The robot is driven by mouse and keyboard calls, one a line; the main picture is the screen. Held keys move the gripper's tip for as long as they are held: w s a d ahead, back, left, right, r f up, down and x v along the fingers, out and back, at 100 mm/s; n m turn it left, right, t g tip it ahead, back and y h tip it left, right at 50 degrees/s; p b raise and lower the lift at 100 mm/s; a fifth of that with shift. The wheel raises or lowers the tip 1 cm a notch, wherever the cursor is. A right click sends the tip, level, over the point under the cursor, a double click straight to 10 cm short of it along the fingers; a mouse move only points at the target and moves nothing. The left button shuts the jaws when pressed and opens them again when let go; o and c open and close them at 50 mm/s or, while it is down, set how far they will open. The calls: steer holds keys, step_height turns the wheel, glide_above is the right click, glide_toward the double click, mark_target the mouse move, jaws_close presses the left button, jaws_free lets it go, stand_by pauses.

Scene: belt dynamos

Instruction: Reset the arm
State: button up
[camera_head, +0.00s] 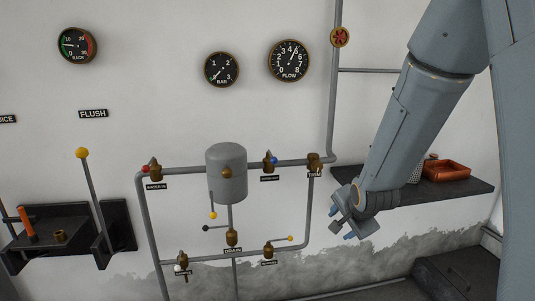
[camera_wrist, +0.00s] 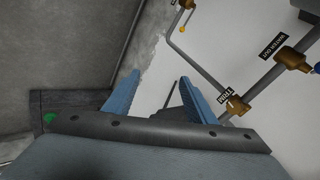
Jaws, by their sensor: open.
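My gripper (camera_head: 341,222) hangs at the end of my grey-blue arm, right of the pipework in the head view. Its blue fingers stand apart with nothing between them. In the wrist view my gripper (camera_wrist: 160,90) also shows open and empty, with the wall and floor behind it. It is near the shelf (camera_head: 455,187) on the right and appears apart from the pipes.
On the wall are a grey tank (camera_head: 227,174) with pipes and brass valves, and round gauges including FLOW (camera_head: 289,60). A yellow-knobbed lever (camera_head: 83,153) stands at left. An orange tray (camera_head: 446,170) sits on the shelf. A dark bench (camera_head: 445,275) is at lower right.

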steer(key=s+a+n+g, duration=0.2)
steer(key=s+n+g, duration=0.5)
steer(key=s, duration=1.8)
steer(key=n, duration=0.5)
steer(key=shift+s+a+r+g, duration=0.15)
steer(key=shift+g, duration=0.25)
